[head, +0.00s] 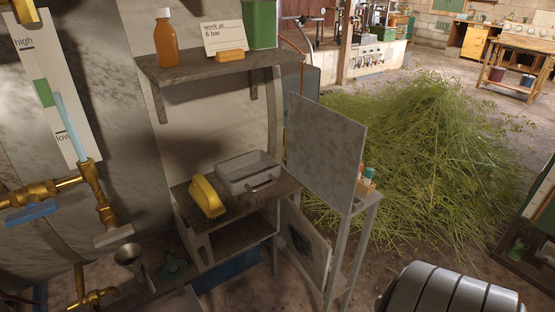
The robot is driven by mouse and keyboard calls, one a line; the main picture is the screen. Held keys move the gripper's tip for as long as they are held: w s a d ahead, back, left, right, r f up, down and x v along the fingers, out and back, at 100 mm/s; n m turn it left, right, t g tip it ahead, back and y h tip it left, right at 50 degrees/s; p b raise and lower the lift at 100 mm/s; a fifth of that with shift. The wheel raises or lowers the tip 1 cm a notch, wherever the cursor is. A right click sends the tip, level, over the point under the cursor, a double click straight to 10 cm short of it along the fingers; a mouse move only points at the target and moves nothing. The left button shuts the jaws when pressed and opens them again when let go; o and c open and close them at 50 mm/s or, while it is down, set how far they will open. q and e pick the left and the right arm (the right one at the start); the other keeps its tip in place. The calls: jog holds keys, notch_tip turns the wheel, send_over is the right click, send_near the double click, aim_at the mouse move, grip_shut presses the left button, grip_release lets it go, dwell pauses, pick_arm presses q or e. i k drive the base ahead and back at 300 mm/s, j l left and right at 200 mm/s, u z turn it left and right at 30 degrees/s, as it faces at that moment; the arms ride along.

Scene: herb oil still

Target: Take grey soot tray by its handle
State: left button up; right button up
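The grey soot tray (232,186) sits on the middle shelf of a dark stand against the boiler. It is a shallow, open-topped box that looks empty. Its handle (263,186) is a thin bar on the side facing me, toward the right front corner. Nothing touches the handle. Neither of my grippers shows in the head view.
A yellow object (206,197) lies close left of the tray on the dark shelf (231,207). An upper shelf (215,66) holds an orange bottle (165,42) and a sign. A grey upright panel (327,150) stands close right of the tray. Brass pipes (98,190) stand at left.

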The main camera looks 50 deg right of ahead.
aim_at(238, 175)
jog(key=z, duration=1.3)
